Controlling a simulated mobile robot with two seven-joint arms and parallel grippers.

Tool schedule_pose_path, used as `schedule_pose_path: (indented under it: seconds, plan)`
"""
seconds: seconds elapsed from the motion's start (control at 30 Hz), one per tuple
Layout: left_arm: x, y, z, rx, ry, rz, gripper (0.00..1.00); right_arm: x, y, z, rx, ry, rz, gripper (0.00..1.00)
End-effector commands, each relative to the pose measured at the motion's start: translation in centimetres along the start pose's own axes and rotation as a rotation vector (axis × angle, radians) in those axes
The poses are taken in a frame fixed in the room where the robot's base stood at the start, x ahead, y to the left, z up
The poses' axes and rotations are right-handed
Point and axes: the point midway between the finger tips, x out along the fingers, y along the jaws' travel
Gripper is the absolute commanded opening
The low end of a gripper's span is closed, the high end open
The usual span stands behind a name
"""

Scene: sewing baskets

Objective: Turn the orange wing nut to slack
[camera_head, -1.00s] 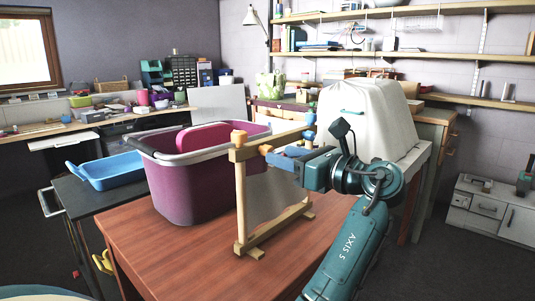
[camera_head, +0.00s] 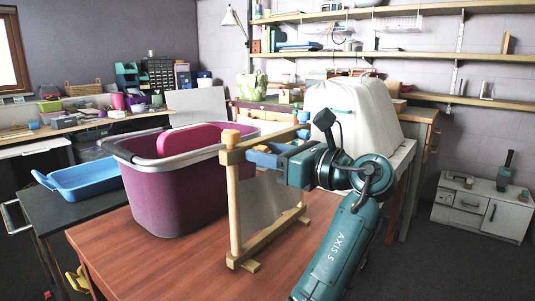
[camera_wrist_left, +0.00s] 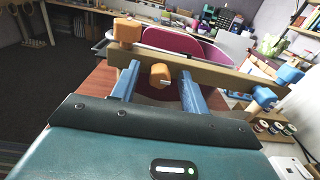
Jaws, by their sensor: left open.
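A wooden frame (camera_head: 235,205) stands upright on the red-brown table, its top bar (camera_wrist_left: 215,75) crossing the left wrist view. The orange wing nut (camera_wrist_left: 160,76) sits on the near face of this bar. My left gripper (camera_wrist_left: 157,80) is open, with one blue finger on each side of the nut and a visible gap to each. In the head view the left gripper (camera_head: 262,154) is at the frame's near top corner, and the nut is mostly hidden there. An orange knob (camera_wrist_left: 127,31) tops the post. My right gripper is not in view.
A purple basket (camera_head: 175,190) stands just behind the frame. Blue knobs (camera_wrist_left: 290,75) sit at the bar's far end. A white-covered shape (camera_head: 355,110) is behind my arm. A blue tray (camera_head: 85,180) lies on the dark side table. The table front (camera_head: 150,260) is clear.

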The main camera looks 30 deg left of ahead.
Motion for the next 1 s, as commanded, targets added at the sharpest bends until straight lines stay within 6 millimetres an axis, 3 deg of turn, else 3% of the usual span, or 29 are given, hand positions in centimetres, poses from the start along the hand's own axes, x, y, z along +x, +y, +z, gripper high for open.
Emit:
schedule_pose_path:
  seconds: [0.2, 0.73, 1.0]
  plan:
    - [-0.02, 0.0, 0.02, 0.0, 0.0, 0.0, 0.43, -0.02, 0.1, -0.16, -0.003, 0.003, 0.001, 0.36]
    - [0.0, -0.01, 0.0, 0.0, 0.0, 0.0, 0.0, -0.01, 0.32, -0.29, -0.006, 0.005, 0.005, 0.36]
    - [0.0, 0.0, 0.1, -0.028, 0.0, 0.0, 0.0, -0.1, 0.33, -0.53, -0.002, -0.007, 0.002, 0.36]
